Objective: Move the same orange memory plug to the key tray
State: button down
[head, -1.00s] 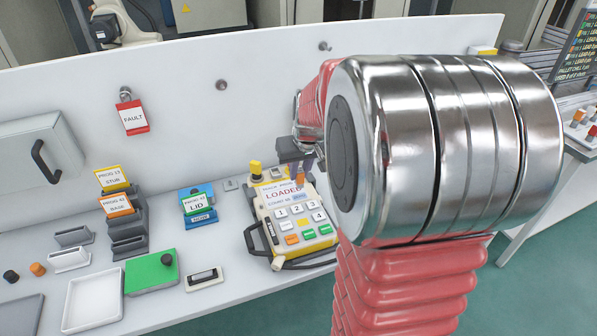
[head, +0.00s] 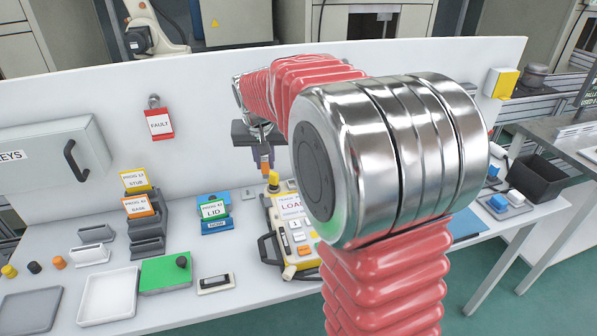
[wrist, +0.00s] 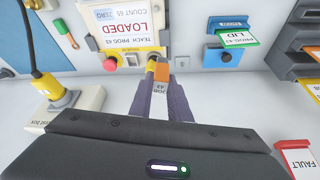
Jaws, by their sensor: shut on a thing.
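My gripper (head: 264,152) is shut on the orange memory plug (head: 265,162), just above the top end of the yellow-edged teach pendant (head: 287,215). In the wrist view the plug (wrist: 162,72) sits between the dark fingertips of my gripper (wrist: 161,90), with a small printed label on its near part. The pendant in that view carries a "LOADED" sheet (wrist: 120,22). Two shallow trays, one white (head: 107,297) and one grey (head: 28,312), lie at the front left. I cannot tell which is the key tray.
A green block (head: 166,275) with a black knob lies right of the white tray. Program card holders (head: 147,220) and a blue LID holder (head: 216,222) stand behind. A red FAULT tag (head: 159,124) hangs on the back panel. Small coloured knobs (head: 59,262) sit far left.

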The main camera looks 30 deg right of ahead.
jog(key=w+a+n, duration=0.1)
jog(key=w+a, duration=0.1)
jog(key=a, duration=0.4)
jog(key=w+a+n, duration=0.1)
jog(key=w+a, duration=0.1)
jog(key=a, duration=0.5)
jog(key=shift+w+a+r+t+y, duration=0.25)
jog(key=shift+r+t+y, duration=0.05)
jog(key=shift+r, duration=0.1)
jog(key=shift+a, duration=0.1)
